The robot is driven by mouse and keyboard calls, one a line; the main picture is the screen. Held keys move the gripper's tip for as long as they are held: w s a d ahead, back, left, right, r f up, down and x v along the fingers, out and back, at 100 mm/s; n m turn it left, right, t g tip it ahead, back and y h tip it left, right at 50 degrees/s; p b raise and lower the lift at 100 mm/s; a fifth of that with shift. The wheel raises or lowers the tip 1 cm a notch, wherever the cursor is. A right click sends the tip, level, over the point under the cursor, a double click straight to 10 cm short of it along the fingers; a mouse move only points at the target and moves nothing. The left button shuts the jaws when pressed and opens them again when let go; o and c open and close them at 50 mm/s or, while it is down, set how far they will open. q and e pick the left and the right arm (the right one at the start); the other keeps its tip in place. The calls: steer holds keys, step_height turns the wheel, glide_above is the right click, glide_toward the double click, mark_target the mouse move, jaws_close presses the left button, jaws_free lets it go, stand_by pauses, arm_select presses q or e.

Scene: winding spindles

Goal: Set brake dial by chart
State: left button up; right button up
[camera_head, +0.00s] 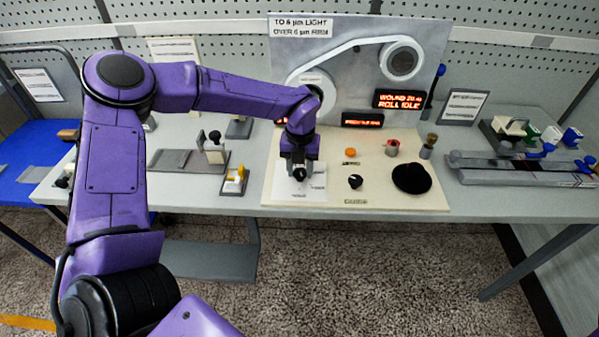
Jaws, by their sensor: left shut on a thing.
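A chart (303,27) at the top of the grey back panel reads "TO 6 µm LIGHT" and "OVER 6 µm FIRM". My left gripper (299,168) points down over a white dial plate (312,192) at the left of the cream board. It is shut on a small dark knob (300,175), taken to be the brake dial. The fingers hide most of the knob, and the plate's small print is too blurred to read, so its setting cannot be told. My right gripper is not in view.
On the cream board (375,200) are a black knob (355,181), an orange button (350,152), a red-topped part (392,147) and a large black disc (411,178). A lit display (399,99) reads "WOUND 20 m ROLL IDLE". Grey fixtures stand on both sides.

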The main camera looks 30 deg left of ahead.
arm_select(q)
steer(key=n+b, duration=0.2)
steer(key=n, duration=0.1)
steer(key=n+b, duration=0.2)
steer(key=shift+w+f, duration=0.15)
steer(key=shift+f, duration=0.1)
steer(key=shift+r+n+b, duration=0.15)
steer(key=shift+n+b, duration=1)
steer(key=shift+n, duration=0.45)
steer(key=shift+a, duration=0.1)
steer(key=o, duration=0.8)
steer(key=shift+c, duration=0.2)
steer(key=shift+o, duration=1.4)
steer(key=shift+a, duration=0.15)
